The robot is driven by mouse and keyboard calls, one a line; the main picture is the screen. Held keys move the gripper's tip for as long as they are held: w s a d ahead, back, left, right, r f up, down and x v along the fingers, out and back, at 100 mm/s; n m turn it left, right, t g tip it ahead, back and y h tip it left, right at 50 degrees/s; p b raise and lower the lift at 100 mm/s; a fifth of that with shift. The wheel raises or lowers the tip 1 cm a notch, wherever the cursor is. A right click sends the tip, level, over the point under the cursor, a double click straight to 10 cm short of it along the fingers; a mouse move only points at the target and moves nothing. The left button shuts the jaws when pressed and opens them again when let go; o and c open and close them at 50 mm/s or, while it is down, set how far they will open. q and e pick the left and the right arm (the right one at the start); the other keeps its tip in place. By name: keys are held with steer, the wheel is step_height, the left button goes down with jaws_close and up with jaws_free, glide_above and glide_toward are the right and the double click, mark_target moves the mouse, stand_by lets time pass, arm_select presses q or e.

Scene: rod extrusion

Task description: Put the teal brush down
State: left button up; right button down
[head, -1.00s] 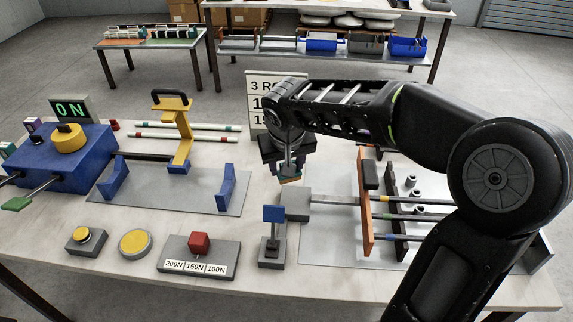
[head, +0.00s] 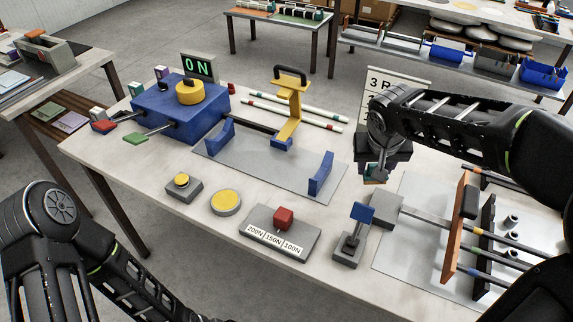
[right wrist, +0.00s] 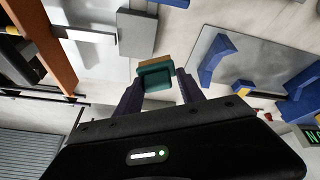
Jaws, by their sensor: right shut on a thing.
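The teal brush (right wrist: 155,79) is between the two fingers of my right gripper (right wrist: 158,90) in the right wrist view. It has a teal body and a tan-orange strip along its far edge. In the head view my right gripper (head: 374,172) is over the table, just behind the grey block (head: 388,209) and the blue lever (head: 361,213). Only a small teal part of the brush (head: 371,180) shows there, below the gripper. Whether the brush touches the table is hard to tell. My left arm shows at the lower left, but its gripper is out of view.
The rod rig with its orange plate (head: 459,228) stands right of the gripper. A grey plate (head: 250,172) with blue cradles and a yellow clamp (head: 290,105) lies left. Red-button box (head: 281,231) and yellow buttons line the front. Bare table lies between the grey plate and the gripper.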

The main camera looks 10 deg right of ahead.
steer(key=a+f+n, duration=0.1)
steer(key=a+f, duration=0.1)
steer(key=a, duration=0.1)
steer(key=w+a+f, duration=0.1)
steer(key=a+f, duration=0.2)
steer(key=w+a+f+n+y, duration=0.1)
steer(key=a+f, duration=0.2)
steer(key=a, duration=0.1)
steer(key=shift+w+n, duration=0.1)
steer(key=shift+n, duration=0.2)
steer(key=shift+r, duration=0.15)
